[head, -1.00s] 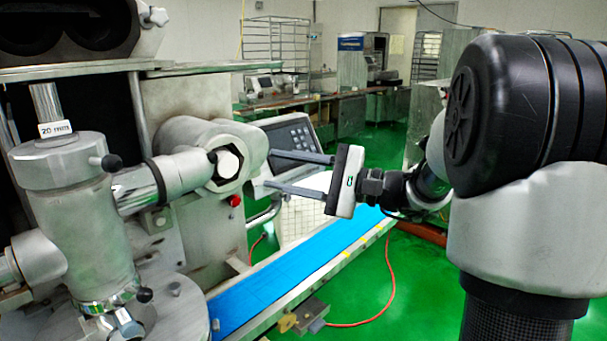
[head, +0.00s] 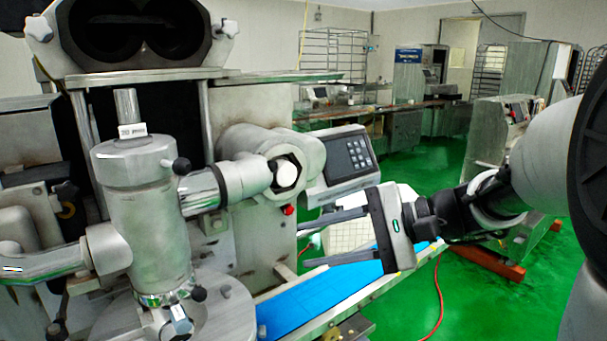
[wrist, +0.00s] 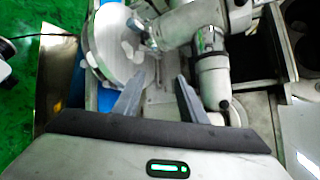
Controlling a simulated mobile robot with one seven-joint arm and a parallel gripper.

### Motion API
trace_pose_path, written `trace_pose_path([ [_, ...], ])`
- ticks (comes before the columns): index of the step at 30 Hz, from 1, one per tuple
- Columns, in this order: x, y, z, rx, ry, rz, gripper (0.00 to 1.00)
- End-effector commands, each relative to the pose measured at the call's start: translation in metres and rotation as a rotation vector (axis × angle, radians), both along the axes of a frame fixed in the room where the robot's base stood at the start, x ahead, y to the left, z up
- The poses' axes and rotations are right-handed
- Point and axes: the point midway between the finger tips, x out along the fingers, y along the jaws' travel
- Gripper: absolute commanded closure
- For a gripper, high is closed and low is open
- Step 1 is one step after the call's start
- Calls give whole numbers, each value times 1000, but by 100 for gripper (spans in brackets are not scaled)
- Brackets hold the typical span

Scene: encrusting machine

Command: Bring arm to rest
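My gripper (head: 301,244) is at the right of the encrusting machine (head: 230,180), with its two grey fingers pointing left. The fingers are spread apart with nothing between them. In the head view they show below the control panel (head: 350,160) and over the blue conveyor belt (head: 320,295). In the wrist view my gripper (wrist: 158,77) is also open, with the round metal plate (wrist: 112,45) and steel pipes (wrist: 205,45) beyond the fingertips. I cannot tell the exact gap between fingers and machine.
A steel cylinder (head: 140,215) with a side pipe stands at the left. Work tables with equipment (head: 400,125) and a wire rack (head: 333,50) are at the back. The green floor (head: 490,300) at the right is open, with a red hose (head: 440,300) on it.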

Motion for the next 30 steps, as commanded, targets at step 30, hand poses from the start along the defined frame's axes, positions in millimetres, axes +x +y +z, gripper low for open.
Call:
trace_pose_path([
  [30,-146,-88,25,-1371,-542,426,62],
])
